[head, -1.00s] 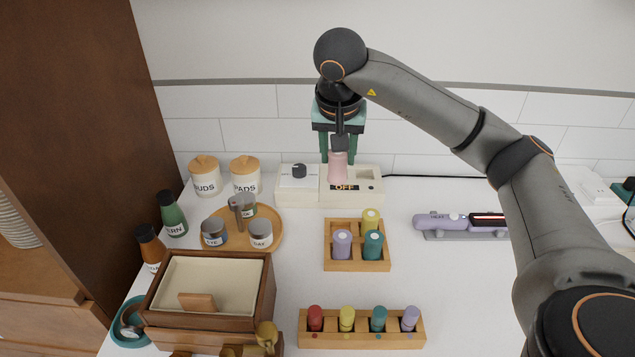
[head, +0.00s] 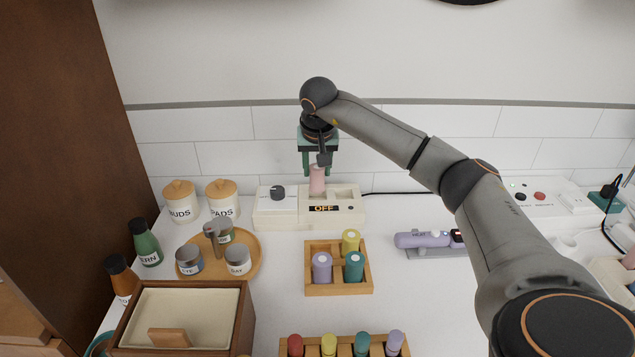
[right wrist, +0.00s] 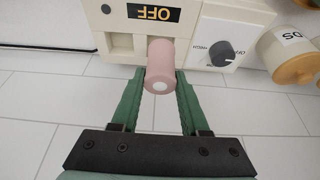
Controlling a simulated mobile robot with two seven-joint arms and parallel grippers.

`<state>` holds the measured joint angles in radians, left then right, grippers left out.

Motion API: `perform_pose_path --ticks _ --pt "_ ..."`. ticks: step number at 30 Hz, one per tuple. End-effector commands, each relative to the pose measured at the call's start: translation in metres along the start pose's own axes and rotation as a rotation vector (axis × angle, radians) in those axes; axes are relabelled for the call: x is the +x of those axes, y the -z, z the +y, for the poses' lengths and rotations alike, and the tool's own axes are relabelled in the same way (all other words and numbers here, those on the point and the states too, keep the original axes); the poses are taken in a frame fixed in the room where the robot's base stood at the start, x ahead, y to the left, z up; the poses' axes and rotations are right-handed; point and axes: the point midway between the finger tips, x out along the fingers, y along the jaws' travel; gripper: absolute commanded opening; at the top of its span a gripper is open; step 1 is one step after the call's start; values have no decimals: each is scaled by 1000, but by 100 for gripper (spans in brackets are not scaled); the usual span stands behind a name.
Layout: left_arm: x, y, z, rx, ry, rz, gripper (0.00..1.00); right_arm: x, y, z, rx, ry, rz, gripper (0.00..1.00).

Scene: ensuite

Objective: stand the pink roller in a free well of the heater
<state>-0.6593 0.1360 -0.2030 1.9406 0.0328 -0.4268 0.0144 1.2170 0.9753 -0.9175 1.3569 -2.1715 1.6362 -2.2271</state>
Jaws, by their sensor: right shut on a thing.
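The pink roller (head: 317,180) is upright at the cream heater (head: 275,208), whose display reads OFF. My right gripper (head: 320,167) is above the heater, pointing down and shut on the roller's upper part. In the right wrist view the roller (right wrist: 163,68) is between the green fingers (right wrist: 156,88). Its lower end is over or in the heater's well nearer the knob; I cannot tell how deep. The other well (head: 345,193), to the right in the head view, looks empty. My left gripper is out of view.
A wooden tray (head: 338,289) with purple, yellow and teal rollers stands in front of the heater. Lidded jars (head: 180,203) stand to its left. A round tray (head: 250,269) with small pots is front-left. A purple styler (head: 425,240) lies to the right.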

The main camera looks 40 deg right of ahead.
Motion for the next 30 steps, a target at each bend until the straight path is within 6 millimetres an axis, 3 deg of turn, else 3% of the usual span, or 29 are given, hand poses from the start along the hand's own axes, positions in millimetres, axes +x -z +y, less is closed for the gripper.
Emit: perform_pose_path --ticks 3,10,15,27,28,30 --pt "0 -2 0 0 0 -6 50 16 5 0 1 2 -1 0" --pt "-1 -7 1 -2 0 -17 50 32 9 2 1 0 -1 0" --pt "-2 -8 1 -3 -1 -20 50 55 -2 2 -2 -1 -3 0" --pt "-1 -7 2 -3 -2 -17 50 61 -4 2 0 1 1 0" --pt "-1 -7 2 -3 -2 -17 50 61 -4 2 0 1 0 47" --pt "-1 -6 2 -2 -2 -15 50 60 -4 2 0 1 0 55"
